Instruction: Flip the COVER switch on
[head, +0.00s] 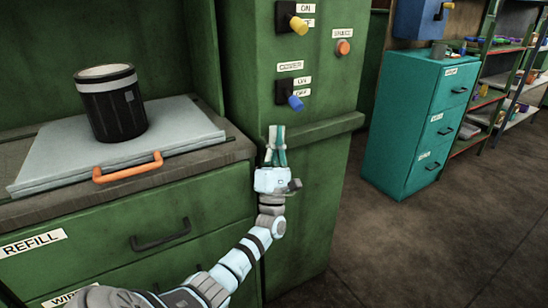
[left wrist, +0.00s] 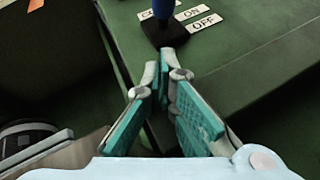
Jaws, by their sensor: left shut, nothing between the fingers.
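The COVER switch (head: 284,91) is a black plate with a blue-tipped lever (head: 296,104) on the green cabinet's front. Its lever slants down toward the OFF label (head: 302,93), below the ON label (head: 302,81). My left gripper (head: 275,128) is shut and empty, just below and a little left of the lever, fingers pointing up. In the left wrist view the black switch base (left wrist: 164,32) and blue lever (left wrist: 164,10) lie beyond the closed fingertips (left wrist: 165,72), apart from them. My right gripper is not in view.
Another switch with a yellow lever (head: 299,26) is above, and a red-orange button (head: 343,47) is to its right. On the left, a black canister (head: 112,104) stands on a grey lid with an orange handle (head: 128,172). A teal drawer cabinet (head: 400,125) stands right; floor there is clear.

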